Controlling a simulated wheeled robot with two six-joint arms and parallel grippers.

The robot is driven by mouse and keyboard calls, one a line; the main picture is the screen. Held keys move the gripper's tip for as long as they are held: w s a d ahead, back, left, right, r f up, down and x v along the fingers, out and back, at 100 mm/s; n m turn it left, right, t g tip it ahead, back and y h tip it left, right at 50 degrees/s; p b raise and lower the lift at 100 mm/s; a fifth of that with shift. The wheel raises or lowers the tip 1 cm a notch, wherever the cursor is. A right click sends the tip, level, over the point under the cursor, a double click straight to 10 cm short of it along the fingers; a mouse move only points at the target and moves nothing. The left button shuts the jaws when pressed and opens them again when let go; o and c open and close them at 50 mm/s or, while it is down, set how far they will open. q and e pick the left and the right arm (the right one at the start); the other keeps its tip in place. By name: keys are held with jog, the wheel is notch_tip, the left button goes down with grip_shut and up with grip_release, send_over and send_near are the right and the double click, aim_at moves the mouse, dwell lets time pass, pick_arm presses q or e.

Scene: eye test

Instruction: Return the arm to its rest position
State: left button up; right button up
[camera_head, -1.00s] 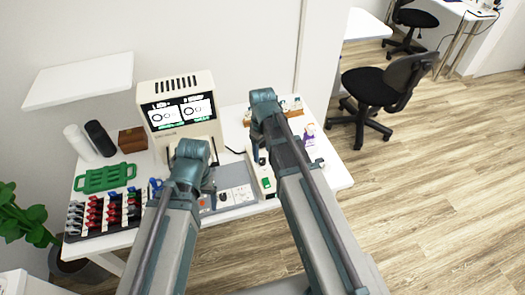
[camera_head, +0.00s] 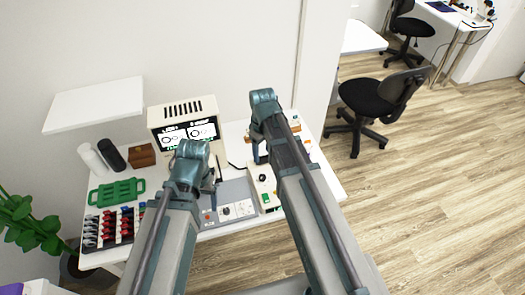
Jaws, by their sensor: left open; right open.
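My two grey and teal arms reach up from the bottom of the head view, their teal joints hiding much of what lies beyond. My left gripper (camera_head: 213,183) shows only as a small dark part beside the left arm, in front of the console. My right gripper (camera_head: 259,153) shows partly beside the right arm, over the table's right part. Both are open, and I see nothing held in them. The fingertips are mostly hidden.
The white table (camera_head: 240,137) carries a cream console (camera_head: 183,113) with a screen, a green tray (camera_head: 117,191), a rack (camera_head: 108,228) of coloured parts and a grey panel (camera_head: 232,197). A white shelf (camera_head: 95,104) hangs at left. A black chair (camera_head: 375,98) stands right; open floor lies beyond.

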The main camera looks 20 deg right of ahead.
jog(key=s+a+f+m+b, duration=0.1)
jog(key=s+a, duration=0.4)
jog(key=s, duration=0.2)
jog(key=s+a+m+h, duration=0.1)
jog(key=s+a+m, duration=0.1)
jog(key=s+a, duration=0.3)
jog(key=shift+s+a+f+b, duration=0.25)
jog(key=shift+s+f+b, duration=0.15)
jog(key=shift+s, duration=0.85)
jog(key=w+d+r+n+p, duration=0.1)
jog(key=w+d, duration=0.4)
jog(key=w, duration=0.2)
jog(key=w+d+n+y, duration=0.1)
jog(key=w+d, duration=0.4)
jog(key=w, duration=0.2)
jog(key=shift+w+d+r+n+p, duration=0.25)
jog(key=shift+r+n+p, duration=0.1)
jog(key=shift+n, duration=0.05)
jog(key=shift+f, duration=0.1)
